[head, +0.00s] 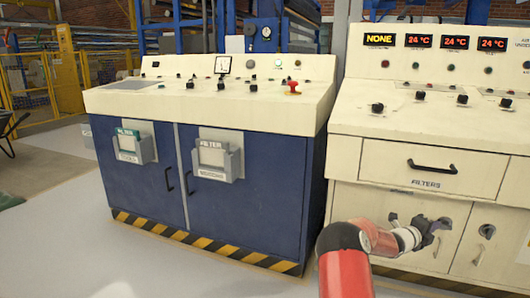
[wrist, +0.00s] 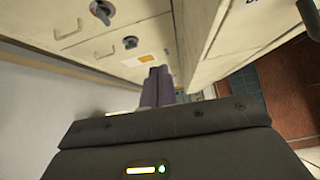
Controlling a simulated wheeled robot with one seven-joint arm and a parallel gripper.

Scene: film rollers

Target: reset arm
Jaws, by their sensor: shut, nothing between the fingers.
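My gripper (head: 436,228) is at the end of my red arm at the lower right of the head view. It is in front of the cream cabinet doors (head: 345,206), below the drawer marked FILTERS (head: 425,168). In the wrist view my gripper's fingers (wrist: 160,75) are together at the middle, with nothing seen between them. The cabinet front (wrist: 110,40) is tilted in that view. Whether the gripper touches the cabinet cannot be told.
A blue cabinet with a cream control panel (head: 228,98) stands at the left, with two filter holders (head: 215,157) on its doors. Another control panel (head: 450,118) with red displays is at the right. Open floor (head: 60,245) lies at the left.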

